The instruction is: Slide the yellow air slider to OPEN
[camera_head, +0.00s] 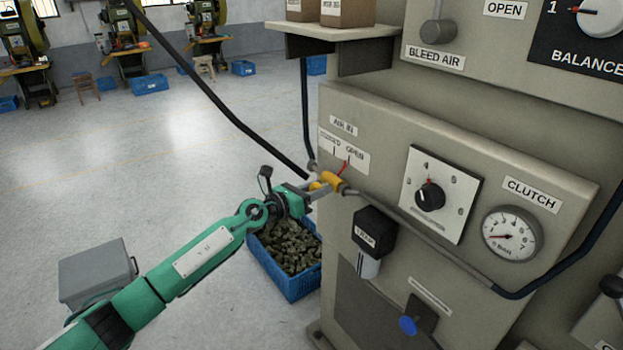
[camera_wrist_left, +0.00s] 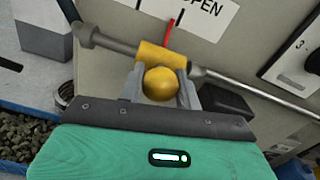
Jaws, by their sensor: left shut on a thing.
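The yellow air slider (camera_head: 333,182) sits on a grey pipe on the machine front, under the AIR IN sign (camera_head: 343,126). In the left wrist view the slider (camera_wrist_left: 161,55) has a round yellow knob (camera_wrist_left: 160,84) facing me. My left gripper (camera_head: 317,188) is shut on this knob, with one finger on each side of it in the left wrist view (camera_wrist_left: 160,92). The slider's red pointer (camera_wrist_left: 170,33) stands between the two black marks, closer to the one by OPEN on the label plate (camera_wrist_left: 205,12). My right gripper is in neither view.
A black bottle-shaped unit (camera_head: 374,232) hangs below the pipe to the right. A dial (camera_head: 430,197) and a pressure gauge (camera_head: 511,235) are farther right. A blue crate of metal pieces (camera_head: 292,285) and a grey box (camera_head: 97,272) stand on the floor.

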